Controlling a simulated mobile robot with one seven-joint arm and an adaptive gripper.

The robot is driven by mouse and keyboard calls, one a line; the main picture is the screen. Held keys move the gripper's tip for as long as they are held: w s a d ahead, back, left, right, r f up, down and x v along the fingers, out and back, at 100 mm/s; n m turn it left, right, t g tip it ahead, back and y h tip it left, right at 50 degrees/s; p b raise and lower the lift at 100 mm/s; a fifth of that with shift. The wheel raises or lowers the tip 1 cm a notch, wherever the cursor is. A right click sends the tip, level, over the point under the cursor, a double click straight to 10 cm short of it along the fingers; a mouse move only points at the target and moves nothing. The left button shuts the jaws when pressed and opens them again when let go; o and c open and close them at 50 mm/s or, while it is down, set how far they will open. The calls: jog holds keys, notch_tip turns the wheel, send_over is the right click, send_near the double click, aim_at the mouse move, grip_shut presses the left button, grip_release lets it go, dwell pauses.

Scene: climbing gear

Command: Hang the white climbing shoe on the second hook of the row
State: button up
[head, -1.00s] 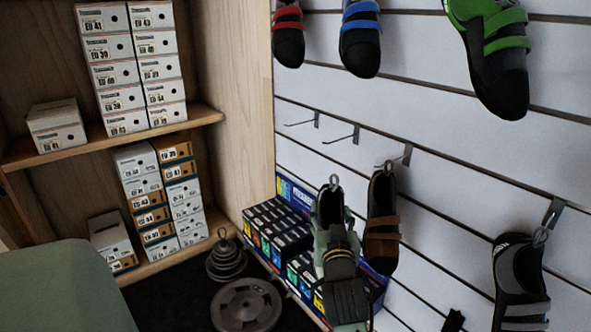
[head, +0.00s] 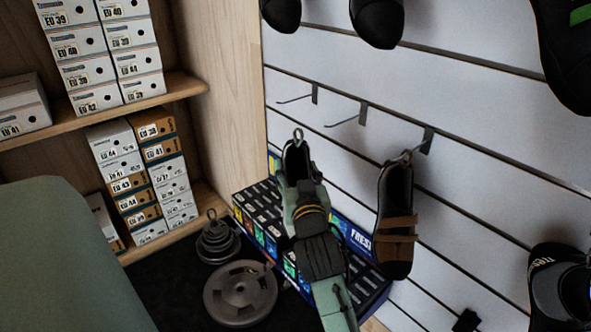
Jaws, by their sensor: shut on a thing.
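The hook row is on the white slatted wall: the first hook (head: 297,98) and second hook (head: 347,120) are bare. A brown and black shoe (head: 397,215) hangs by a ring from the third hook (head: 427,140). My gripper (head: 304,190) is shut on a shoe (head: 297,160), held upright with a metal ring at its top. Its dark opening shows, but my gripper hides most of its body, so a white colour cannot be confirmed. The shoe is below and left of the second hook, apart from it in the picture.
A grey and black shoe (head: 562,285) is at the right edge. More shoes (head: 376,22) hang above. Stacked boxes (head: 365,270) sit below the hooks. Weight plates (head: 240,292) lie at lower left, near shelves of shoe boxes (head: 130,60). Bare wall surrounds the two empty hooks.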

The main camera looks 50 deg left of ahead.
jog(key=w+d+f+b, duration=0.1)
jog(key=w, duration=1.2)
jog(key=shift+f+b, duration=0.35)
dwell(0.8)
jog(key=shift+w, duration=0.1)
dwell(0.4)
jog(key=o, duration=1.4)
jog(key=shift+f, duration=0.1)
